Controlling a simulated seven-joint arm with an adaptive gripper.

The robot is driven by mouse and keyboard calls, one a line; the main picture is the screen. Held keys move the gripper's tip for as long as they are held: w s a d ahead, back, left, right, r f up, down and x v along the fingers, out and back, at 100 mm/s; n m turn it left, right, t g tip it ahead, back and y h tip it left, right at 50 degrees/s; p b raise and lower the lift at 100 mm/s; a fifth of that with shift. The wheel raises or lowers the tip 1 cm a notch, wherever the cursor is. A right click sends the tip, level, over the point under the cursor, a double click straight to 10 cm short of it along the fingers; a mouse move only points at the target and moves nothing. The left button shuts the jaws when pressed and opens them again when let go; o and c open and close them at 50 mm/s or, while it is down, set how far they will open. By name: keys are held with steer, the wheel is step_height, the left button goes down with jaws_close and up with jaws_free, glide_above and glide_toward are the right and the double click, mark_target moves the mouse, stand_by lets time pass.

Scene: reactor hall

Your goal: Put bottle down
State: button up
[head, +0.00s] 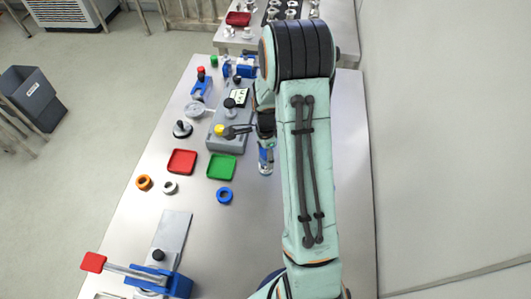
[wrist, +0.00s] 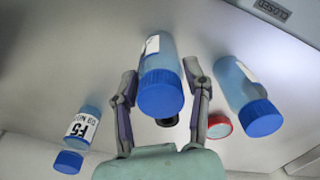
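In the wrist view a light-blue bottle with a dark blue cap (wrist: 161,94) is between the two fingers of my gripper (wrist: 160,75). The fingers appear to press on both its sides. Its cap faces the camera, and its far end shows a white label edge. In the head view my gripper (head: 265,136) is over the table, partly hidden by my arm, with a blue-and-white bottle (head: 265,160) at its end. Whether the bottle touches the table is unclear.
The wrist view shows a labelled bottle (wrist: 83,128) at left, another blue-capped bottle (wrist: 248,92) at right and a red cap (wrist: 219,126). On the table (head: 215,232) are a red tray (head: 182,161), green tray (head: 221,167), blue ring (head: 224,196) and grey button box (head: 228,130).

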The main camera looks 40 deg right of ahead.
mark_target(262, 161)
steer(key=shift+o, duration=0.9)
step_height(262, 161, up, 12)
steer(key=shift+f, duration=0.2)
steer(key=s+a+r+n, duration=0.7)
steer(key=s+a+n, duration=0.2)
steer(key=a+n, duration=0.25)
steer(key=s+a+n, duration=0.6)
steer(key=s+n, duration=0.4)
steer(key=shift+s+y, duration=0.2)
steer(key=shift+y, duration=0.2)
steer(key=shift+a, duration=0.1)
